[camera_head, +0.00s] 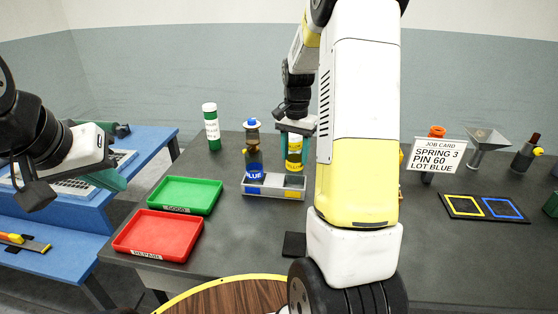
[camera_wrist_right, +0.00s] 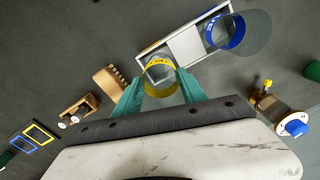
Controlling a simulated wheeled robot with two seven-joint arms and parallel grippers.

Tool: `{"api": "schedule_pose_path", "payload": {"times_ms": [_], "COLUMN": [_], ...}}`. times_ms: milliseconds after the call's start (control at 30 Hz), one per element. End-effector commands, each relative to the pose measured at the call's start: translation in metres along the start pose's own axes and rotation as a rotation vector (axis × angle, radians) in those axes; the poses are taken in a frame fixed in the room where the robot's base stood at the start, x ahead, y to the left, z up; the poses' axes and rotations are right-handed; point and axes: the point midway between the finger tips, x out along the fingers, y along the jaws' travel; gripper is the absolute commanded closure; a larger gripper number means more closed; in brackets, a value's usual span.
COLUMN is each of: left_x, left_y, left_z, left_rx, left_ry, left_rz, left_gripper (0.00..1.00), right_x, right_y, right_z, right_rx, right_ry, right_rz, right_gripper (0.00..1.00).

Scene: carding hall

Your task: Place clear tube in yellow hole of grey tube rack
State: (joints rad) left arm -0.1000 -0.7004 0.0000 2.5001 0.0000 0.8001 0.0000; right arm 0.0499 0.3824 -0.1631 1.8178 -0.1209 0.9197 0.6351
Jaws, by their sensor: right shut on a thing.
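A green tray (camera_head: 212,206) and a red tray (camera_head: 122,247) lie left of the rack. The job card (camera_head: 437,155) and outlined mat (camera_head: 513,219) are right of my arm.

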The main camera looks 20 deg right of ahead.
Motion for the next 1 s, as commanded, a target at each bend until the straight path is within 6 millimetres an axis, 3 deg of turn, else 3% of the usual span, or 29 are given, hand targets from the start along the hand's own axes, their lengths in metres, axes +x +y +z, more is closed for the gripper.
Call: {"api": "schedule_pose_path", "payload": {"times_ms": [400,767,800,867,1000], "left_x": [0.000,0.000,0.000,0.000,0.000], "left_y": [0.000,0.000,0.000,0.000,0.000], "left_z": [0.000,0.000,0.000,0.000,0.000], "left_rx": [0.000,0.000,0.000,0.000,0.000], "left_ry": [0.000,0.000,0.000,0.000,0.000], "left_rz": [0.000,0.000,0.000,0.000,0.000], "left_gripper": [1.00,1.00,1.00,1.00,1.00], "right_x": [0.044,0.048,0.047,0.047,0.047], "right_y": [0.000,0.000,0.000,0.000,0.000], "right_z": [-0.001,-0.001,-0.001,-0.001,-0.001], "right_rx": [0.001,0.000,0.001,0.001,0.000], "right_ry": [0.000,0.001,0.001,0.001,0.002], "right_rz": [0.000,-0.001,-0.001,-0.001,-0.001], "right_gripper": [0.93,0.93,0.44,0.32,0.30]}}
